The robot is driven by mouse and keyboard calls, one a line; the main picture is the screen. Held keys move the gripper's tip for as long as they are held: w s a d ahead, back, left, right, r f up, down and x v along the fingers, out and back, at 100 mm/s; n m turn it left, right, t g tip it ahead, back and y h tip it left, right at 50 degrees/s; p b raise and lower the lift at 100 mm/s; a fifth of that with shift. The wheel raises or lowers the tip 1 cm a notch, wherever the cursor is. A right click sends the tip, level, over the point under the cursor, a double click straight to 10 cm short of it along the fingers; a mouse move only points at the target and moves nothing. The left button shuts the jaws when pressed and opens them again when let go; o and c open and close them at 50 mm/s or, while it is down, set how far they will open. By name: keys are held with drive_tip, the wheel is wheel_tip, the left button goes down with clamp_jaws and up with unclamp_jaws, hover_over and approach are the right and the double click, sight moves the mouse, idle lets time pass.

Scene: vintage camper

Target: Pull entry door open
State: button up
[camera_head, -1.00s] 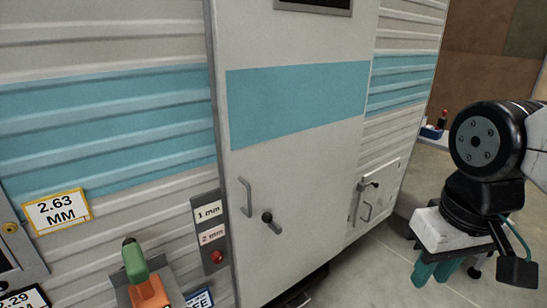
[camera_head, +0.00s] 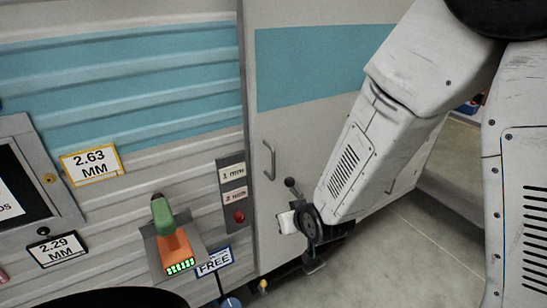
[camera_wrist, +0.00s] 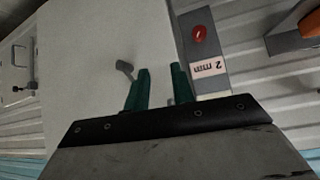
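The entry door (camera_head: 285,130) is a pale panel with a blue band, and it looks shut in its frame. It carries a grey grab handle (camera_head: 268,160) and, lower to the right, a dark lever handle (camera_head: 292,186). My gripper is low in front of the door, beside the lever, and its fingertips are hard to see in the head view. In the wrist view my gripper (camera_wrist: 160,70) has two green fingers apart, pointing at the door's edge. The lever (camera_wrist: 125,70) shows just outside the left finger. A small grey piece, unclear, shows between the fingers.
A switch panel with a red button (camera_head: 239,216) is on the wall left of the door. A green and orange tool (camera_head: 168,235) stands out from the wall farther left. Labels and a screen are at far left. Open floor (camera_head: 400,265) lies at right.

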drive_tip(key=w+a+r+t+y, duration=0.1)
drive_tip(key=w+a+r+t, duration=0.1)
drive_tip(key=w+r+t, duration=0.15)
drive_tip(key=t+y, duration=0.1)
drive_tip(key=t, duration=0.4)
approach(274, 158)
drive_tip(key=w, duration=0.3)
drive_tip(key=x, duration=0.7)
drive_tip(key=shift+w+a, duration=0.25)
drive_tip(key=shift+a, duration=0.25)
drive_tip(key=shift+c, duration=0.4)
clamp_jaws()
